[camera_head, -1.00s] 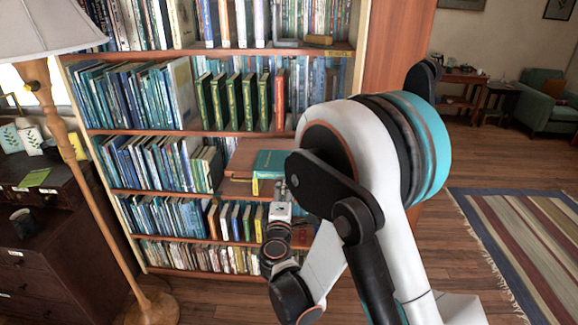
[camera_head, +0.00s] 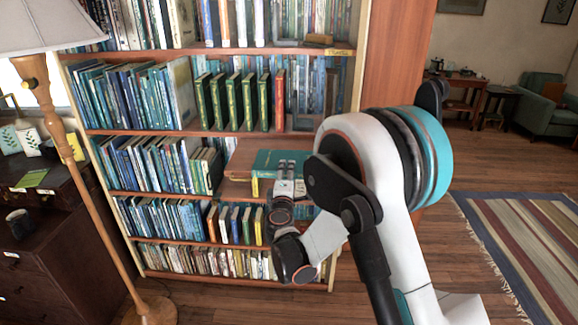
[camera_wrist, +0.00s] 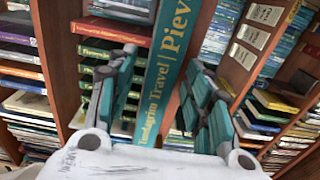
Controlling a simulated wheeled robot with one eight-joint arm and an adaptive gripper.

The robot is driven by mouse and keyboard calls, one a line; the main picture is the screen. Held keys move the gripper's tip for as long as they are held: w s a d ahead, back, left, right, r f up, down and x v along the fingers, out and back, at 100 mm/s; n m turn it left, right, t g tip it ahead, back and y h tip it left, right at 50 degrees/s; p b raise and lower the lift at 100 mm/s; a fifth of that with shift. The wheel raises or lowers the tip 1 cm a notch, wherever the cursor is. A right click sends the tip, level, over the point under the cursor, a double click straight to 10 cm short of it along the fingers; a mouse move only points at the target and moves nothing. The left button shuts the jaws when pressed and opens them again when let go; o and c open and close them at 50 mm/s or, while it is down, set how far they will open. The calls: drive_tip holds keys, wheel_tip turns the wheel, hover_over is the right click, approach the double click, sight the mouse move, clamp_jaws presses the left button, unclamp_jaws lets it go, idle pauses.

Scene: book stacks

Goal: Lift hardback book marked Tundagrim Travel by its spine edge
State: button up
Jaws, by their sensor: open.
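The teal hardback marked Tundagrim Travel lies flat on the middle-right shelf in the head view (camera_head: 266,158). My gripper (camera_wrist: 158,62) is open, with one teal-padded finger on each side of the spine. In the head view my gripper (camera_head: 291,166) is in front of the book and covers part of its right side. Whether the fingers touch the book cannot be told.
A yellow-spined book (camera_head: 255,187) is below the teal book. Upright green books and a red book (camera_head: 279,100) stand on the shelf above. Blue books (camera_head: 150,163) fill the left. A floor lamp (camera_head: 75,165) stands at left; open floor lies right.

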clamp_jaws()
drive_tip(key=shift+r, duration=0.15)
